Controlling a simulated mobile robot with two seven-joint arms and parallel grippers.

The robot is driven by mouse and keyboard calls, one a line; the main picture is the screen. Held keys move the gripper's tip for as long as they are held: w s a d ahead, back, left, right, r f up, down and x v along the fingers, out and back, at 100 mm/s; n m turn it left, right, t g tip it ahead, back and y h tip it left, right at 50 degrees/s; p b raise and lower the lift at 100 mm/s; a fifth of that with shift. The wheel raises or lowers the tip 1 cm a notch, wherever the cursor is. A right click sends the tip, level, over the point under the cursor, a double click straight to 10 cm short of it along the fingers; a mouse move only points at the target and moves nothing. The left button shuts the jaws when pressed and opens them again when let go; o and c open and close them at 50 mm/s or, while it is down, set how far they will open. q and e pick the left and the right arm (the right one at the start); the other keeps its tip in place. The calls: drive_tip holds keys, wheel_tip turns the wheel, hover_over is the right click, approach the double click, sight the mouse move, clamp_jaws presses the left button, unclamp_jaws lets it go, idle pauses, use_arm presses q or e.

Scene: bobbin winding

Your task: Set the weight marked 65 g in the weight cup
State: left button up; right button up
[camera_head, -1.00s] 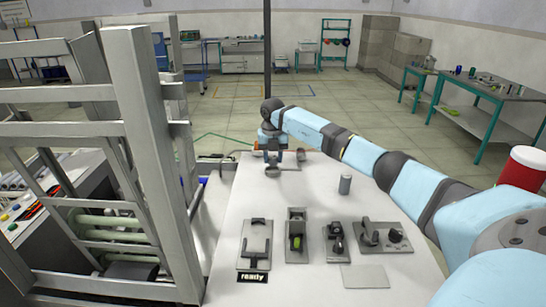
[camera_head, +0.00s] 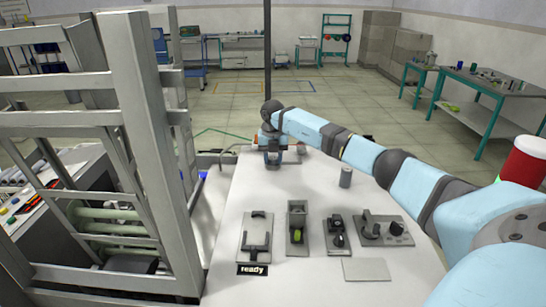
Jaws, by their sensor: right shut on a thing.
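My right gripper (camera_head: 272,161) is at the far left end of the white table (camera_head: 310,195), pointing down. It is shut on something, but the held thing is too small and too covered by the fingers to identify. A grey cylinder (camera_head: 345,177) stands upright on the table, to the right of the gripper and nearer to me. I cannot read a 65 g mark on anything, nor pick out the weight cup for certain. My left gripper is not in view.
Near the front stand a plate with a fork-shaped handle (camera_head: 257,238) above a "ready" sign (camera_head: 253,269), a narrow box (camera_head: 297,230) with a green part, and two grey control plates (camera_head: 337,233) (camera_head: 383,229). A metal frame (camera_head: 150,130) rises at left. Mid-table is mostly clear.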

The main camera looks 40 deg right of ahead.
drive_tip(key=shift+s+a+f, duration=0.15)
drive_tip(key=shift+f, duration=0.2)
drive_tip(key=shift+s+a+f, duration=0.1)
drive_tip(key=shift+f, duration=0.25)
idle(0.8)
drive_tip(key=o, duration=0.8)
drive_tip(key=shift+c, duration=0.2)
drive_tip(key=shift+o, duration=1.3)
drive_tip(key=shift+w+a, duration=0.15)
drive_tip(key=shift+d+r, duration=0.3)
drive_tip(key=shift+r, duration=0.2)
wheel_tip(320, 180, up, 14)
drive_tip(key=b, duration=0.1)
drive_tip(key=shift+w+a+r, duration=0.15)
drive_tip(key=shift+a, duration=0.15)
